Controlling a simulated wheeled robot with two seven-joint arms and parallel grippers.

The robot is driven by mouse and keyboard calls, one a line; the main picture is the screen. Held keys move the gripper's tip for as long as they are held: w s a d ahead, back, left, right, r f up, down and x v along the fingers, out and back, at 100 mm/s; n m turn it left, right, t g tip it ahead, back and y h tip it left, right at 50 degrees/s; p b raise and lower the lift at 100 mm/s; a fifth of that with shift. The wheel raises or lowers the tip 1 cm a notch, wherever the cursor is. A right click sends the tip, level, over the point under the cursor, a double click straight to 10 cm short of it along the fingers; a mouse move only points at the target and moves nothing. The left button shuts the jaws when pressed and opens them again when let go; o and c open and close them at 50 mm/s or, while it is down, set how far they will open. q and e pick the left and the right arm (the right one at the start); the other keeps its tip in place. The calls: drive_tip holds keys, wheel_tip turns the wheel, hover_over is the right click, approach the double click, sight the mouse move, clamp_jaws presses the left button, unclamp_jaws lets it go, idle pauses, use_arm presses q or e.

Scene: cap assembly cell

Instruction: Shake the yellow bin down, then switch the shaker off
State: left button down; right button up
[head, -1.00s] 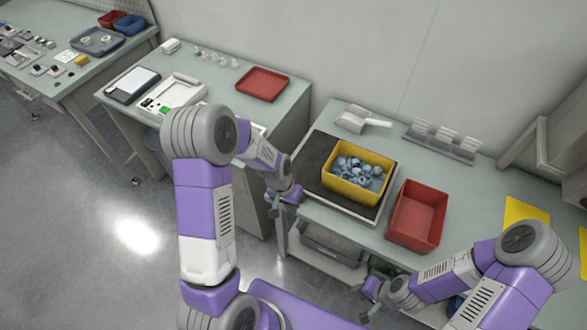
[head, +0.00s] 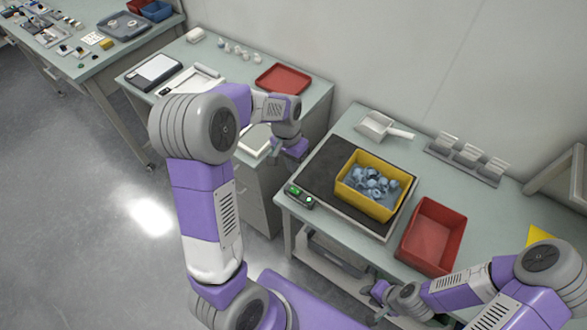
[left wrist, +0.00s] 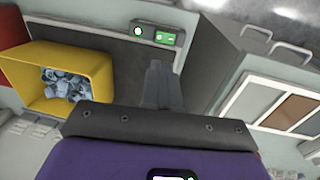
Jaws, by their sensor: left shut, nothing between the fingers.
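The yellow bin (head: 352,192) sits on the dark shaker plate (head: 318,170) with several blue-grey caps (head: 372,184) heaped in it. It also shows at the left of the left wrist view (left wrist: 98,68). The shaker's control box (head: 299,197), with a green-lit display and a round green button, is at the plate's front left corner; the left wrist view shows it at top middle (left wrist: 156,34). My left gripper (head: 284,176) is shut and empty, above and a little behind the control box. My right gripper (head: 374,298) is low at the table's front edge; its opening is unclear.
A red bin (head: 433,232) stands right of the shaker. A white scoop (head: 380,126) and a rack of holders (head: 466,157) lie behind. A second table with a red tray (head: 283,77) is at the left. A gap separates the tables.

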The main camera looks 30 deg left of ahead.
sight(297, 193)
use_arm(q)
drive_tip(key=f, duration=0.4)
drive_tip(key=d+f+b, duration=0.1)
drive_tip(key=f, duration=0.3)
drive_tip(key=f+b, duration=0.1)
drive_tip(key=f, duration=0.3)
drive_tip(key=shift+d, duration=0.2)
drive_tip(key=shift+s+d+f+b, duration=0.1)
drive_tip(key=shift+d+f+b, duration=0.05)
drive_tip(key=shift+f+b, duration=0.2)
drive_tip(key=shift+r, duration=0.15)
drive_tip(key=shift+s, duration=0.1)
